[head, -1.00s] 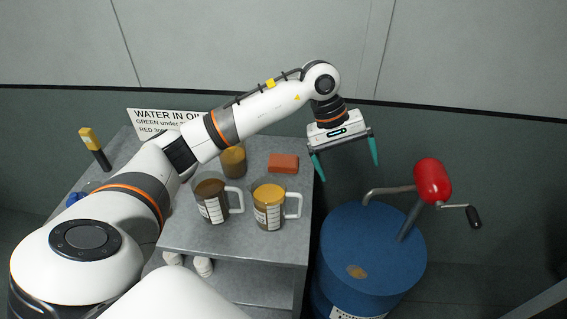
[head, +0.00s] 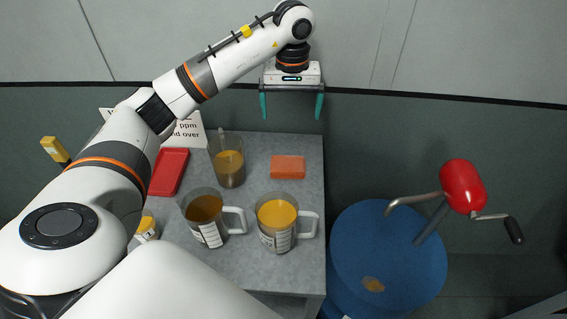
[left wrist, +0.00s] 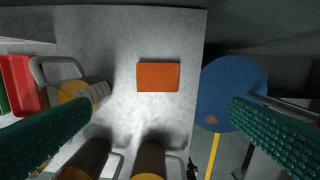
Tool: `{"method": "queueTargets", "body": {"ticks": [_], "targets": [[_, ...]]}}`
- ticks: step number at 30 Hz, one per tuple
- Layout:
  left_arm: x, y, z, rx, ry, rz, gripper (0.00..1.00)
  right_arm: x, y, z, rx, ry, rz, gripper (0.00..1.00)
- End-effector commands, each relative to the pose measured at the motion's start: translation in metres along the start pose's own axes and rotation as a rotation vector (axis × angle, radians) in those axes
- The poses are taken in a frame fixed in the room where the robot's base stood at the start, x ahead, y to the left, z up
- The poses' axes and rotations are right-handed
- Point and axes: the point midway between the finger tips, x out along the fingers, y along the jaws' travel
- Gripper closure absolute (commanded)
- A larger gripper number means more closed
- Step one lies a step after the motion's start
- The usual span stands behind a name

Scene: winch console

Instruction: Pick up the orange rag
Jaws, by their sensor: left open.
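The orange rag (head: 288,167) is a folded, flat rectangle lying on the grey bench top near its right edge. It also shows in the left wrist view (left wrist: 158,77), centred between and beyond the fingers. My left gripper (head: 291,104) is open and empty, pointing down, with its green fingers spread. It is above and behind the rag in the head view, apart from it. In the left wrist view the two green fingers (left wrist: 160,128) frame the bench. My right gripper is not in view.
Two handled jugs of brown (head: 206,216) and yellow (head: 278,222) liquid stand in front of the rag.

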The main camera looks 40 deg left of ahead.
Motion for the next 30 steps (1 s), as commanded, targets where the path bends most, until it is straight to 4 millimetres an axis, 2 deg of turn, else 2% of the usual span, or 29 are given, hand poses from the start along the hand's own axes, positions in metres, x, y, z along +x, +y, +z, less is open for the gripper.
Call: {"method": "queueTargets", "body": {"ticks": [1, 3, 13, 17, 25, 30], "targets": [[0.014, 0.000, 0.000, 0.001, 0.000, -0.001, 0.00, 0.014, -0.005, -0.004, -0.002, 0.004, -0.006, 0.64], [0.024, -0.001, 0.000, 0.001, 0.000, -0.001, 0.00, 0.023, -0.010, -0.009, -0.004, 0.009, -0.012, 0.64], [0.062, -0.001, 0.000, 0.000, 0.000, -0.001, 0.00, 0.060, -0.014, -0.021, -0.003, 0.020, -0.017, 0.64], [0.072, 0.000, -0.001, 0.000, 0.003, 0.001, 0.00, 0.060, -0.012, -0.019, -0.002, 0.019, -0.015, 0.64], [0.116, 0.000, -0.001, 0.000, 0.004, 0.000, 0.00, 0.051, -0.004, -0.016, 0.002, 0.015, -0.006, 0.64], [0.129, 0.000, -0.001, 0.001, 0.001, -0.001, 0.00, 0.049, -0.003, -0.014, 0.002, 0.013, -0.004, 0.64]]}}
